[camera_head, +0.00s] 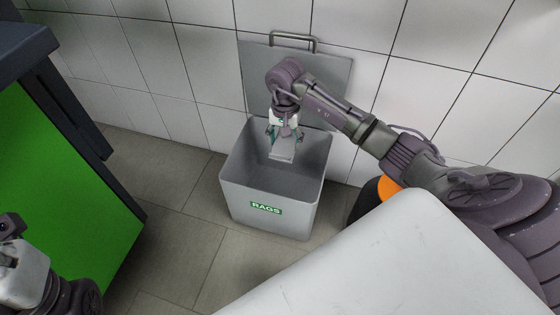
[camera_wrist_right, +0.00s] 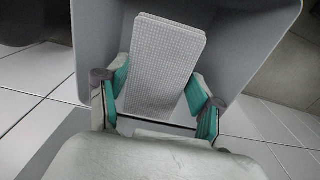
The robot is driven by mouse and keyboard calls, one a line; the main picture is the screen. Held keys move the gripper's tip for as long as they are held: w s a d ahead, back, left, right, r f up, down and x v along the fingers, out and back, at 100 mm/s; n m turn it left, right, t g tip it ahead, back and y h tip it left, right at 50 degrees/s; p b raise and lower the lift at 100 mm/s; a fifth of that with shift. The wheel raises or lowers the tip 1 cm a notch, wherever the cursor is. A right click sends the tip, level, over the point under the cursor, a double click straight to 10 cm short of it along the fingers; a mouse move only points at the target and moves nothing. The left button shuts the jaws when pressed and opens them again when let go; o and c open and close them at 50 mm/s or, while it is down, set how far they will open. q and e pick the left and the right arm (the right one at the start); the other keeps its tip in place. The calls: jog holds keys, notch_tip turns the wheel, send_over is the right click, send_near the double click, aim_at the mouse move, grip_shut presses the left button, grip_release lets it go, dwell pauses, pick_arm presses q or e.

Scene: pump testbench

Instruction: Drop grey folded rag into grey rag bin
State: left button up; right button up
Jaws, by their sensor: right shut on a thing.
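The grey folded rag (camera_head: 282,151) hangs in my right gripper (camera_head: 284,133), over the mouth of the grey rag bin (camera_head: 250,190). The bin stands on the floor against the wall, its lid (camera_head: 335,78) open and leaning back, with a green RAGS label in front. In the right wrist view the waffle-textured rag (camera_wrist_right: 163,62) sits between the two green-padded fingers of the gripper (camera_wrist_right: 158,100), with the bin's grey wall (camera_wrist_right: 240,45) around it. My left arm shows at the lower left of the head view; its fingers are not visible.
A green-sided bench (camera_head: 60,190) with a dark top stands at the left. A white surface (camera_head: 390,265) fills the lower right. An orange and black object (camera_head: 385,188) is partly hidden behind my right arm. Tiled floor (camera_head: 170,250) is clear left of the bin.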

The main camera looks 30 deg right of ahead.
jog(key=o, duration=1.1)
jog(key=shift+r, duration=0.15)
notch_tip(320, 180, up, 12)
